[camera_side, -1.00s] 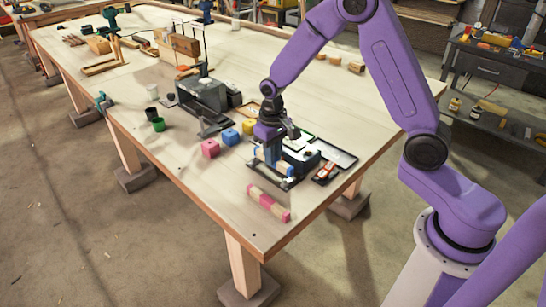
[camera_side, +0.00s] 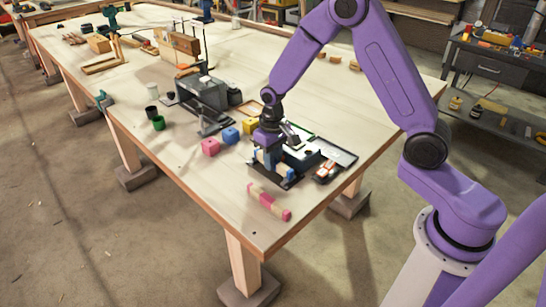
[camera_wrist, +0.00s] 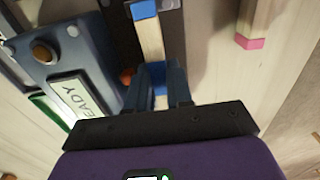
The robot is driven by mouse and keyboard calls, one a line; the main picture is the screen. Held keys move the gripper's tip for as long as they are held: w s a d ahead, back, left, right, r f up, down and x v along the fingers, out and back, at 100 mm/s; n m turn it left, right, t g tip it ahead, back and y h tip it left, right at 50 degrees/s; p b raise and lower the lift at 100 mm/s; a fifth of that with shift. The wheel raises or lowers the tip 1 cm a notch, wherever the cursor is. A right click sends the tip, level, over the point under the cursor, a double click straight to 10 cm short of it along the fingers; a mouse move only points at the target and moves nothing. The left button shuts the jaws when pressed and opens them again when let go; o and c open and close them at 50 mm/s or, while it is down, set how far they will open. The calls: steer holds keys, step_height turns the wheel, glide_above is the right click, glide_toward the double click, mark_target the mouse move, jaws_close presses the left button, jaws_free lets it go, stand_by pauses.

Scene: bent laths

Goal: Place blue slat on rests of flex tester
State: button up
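The blue slat (camera_wrist: 151,42) is a pale wooden strip with blue ends and a blue band in the middle. In the side view it (camera_side: 284,177) lies over the black flex tester (camera_side: 306,161). My gripper (camera_wrist: 163,85) points down, its dark blue fingers close against both sides of the slat at its middle band. In the side view my gripper (camera_side: 267,160) hides the slat's middle. In the wrist view the tester (camera_wrist: 50,75) is left of the slat and its screen reads READY. I cannot tell whether the slat touches the rests.
A pink-ended slat (camera_side: 269,203) lies on the table (camera_side: 215,185) in front of the tester. Pink (camera_side: 210,147), blue (camera_side: 230,136) and yellow (camera_side: 249,126) cubes stand to the left. A grey machine (camera_side: 203,95) is farther back. The near table corner is clear.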

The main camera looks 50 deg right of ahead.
steer(key=shift+s, duration=0.2)
step_height(320, 180, up, 13)
steer(key=s+a+r+n, duration=0.1)
steer(key=s+a+n, duration=0.2)
steer(key=s, duration=0.4)
steer(key=s+a+r+n, duration=0.1)
steer(key=s+a+n, duration=0.15)
steer(key=s, duration=0.45)
steer(key=s+d+n, duration=0.2)
steer(key=s+n, duration=0.1)
steer(key=s, duration=0.5)
steer(key=s+d+n, duration=0.1)
steer(key=s+n, duration=0.3)
steer(key=s, duration=0.4)
steer(key=shift+s+d+f, duration=0.2)
steer(key=shift+d+f, duration=0.05)
steer(key=shift+d, duration=0.1)
